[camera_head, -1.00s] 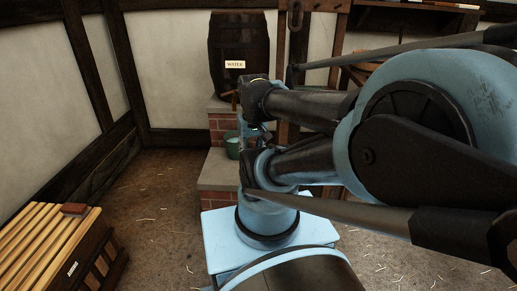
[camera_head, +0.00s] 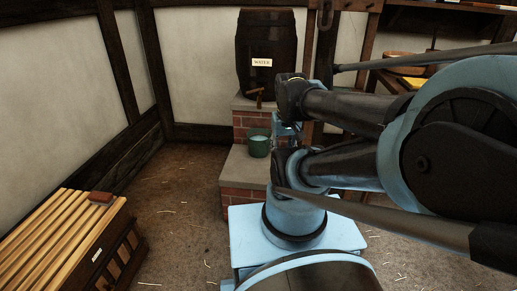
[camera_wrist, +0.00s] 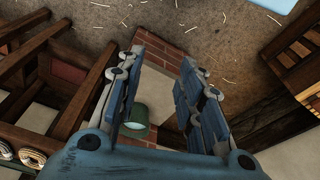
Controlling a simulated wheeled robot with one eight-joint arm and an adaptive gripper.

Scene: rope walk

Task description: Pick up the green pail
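The green pail (camera_head: 259,143) stands upright on the lower stone-topped brick step, below the water barrel, in the head view. Its inside looks pale. In the wrist view the pail (camera_wrist: 134,121) shows beyond my gripper, partly hidden by the left finger. My gripper (camera_wrist: 160,68) is open, with its two fingers well apart and nothing between them. In the head view my arm hides most of the gripper; a bit of it shows just right of the pail. The pail appears apart from the fingers.
A dark barrel (camera_head: 266,52) labelled WATER, with a tap, stands on the upper brick step (camera_head: 245,103). A slatted wooden bench (camera_head: 55,232) with a reddish-brown block (camera_head: 100,197) on it is at the left. Straw-strewn floor (camera_head: 180,200) between bench and steps is clear.

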